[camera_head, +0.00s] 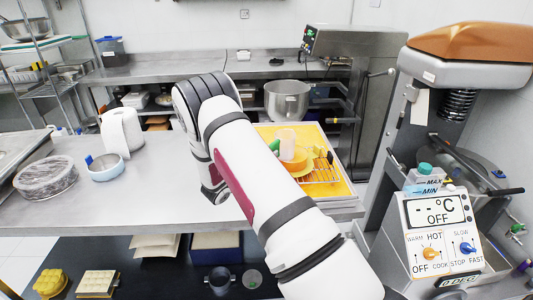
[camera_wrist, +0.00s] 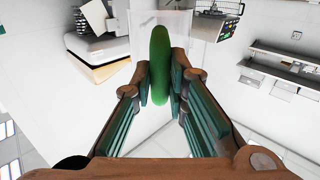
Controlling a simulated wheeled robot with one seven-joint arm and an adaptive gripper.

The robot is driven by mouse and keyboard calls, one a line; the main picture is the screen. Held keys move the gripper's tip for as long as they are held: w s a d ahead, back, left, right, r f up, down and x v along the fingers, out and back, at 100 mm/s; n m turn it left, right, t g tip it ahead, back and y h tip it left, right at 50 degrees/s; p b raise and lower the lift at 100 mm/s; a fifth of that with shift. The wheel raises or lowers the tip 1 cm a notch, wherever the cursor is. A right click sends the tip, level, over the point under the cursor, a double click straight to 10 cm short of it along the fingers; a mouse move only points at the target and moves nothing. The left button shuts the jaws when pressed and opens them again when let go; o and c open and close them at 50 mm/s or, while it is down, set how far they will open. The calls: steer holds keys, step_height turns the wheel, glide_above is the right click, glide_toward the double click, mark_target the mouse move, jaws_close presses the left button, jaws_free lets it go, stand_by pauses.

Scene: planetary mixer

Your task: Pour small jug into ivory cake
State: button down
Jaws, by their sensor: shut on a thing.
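A small translucent jug (camera_head: 287,143) with a green handle (camera_head: 275,146) shows just past my forearm in the head view, over the yellow tray. In the wrist view, my gripper (camera_wrist: 163,85) is shut on the green handle (camera_wrist: 160,60), and the jug's clear body (camera_wrist: 203,24) is beyond it. The gripper itself is hidden behind my arm in the head view. I cannot tell whether anything is flowing from the jug.
The yellow tray (camera_head: 343,188) lies on the counter (camera_head: 150,192). A steel mixer bowl (camera_head: 287,100) stands behind it, and a cooking machine (camera_head: 435,235) is on the right. A wrapped bowl (camera_head: 45,177), a blue-handled pan (camera_head: 105,167) and a white jug (camera_head: 122,131) stand left.

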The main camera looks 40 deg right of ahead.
steer(key=shift+r, duration=2.05)
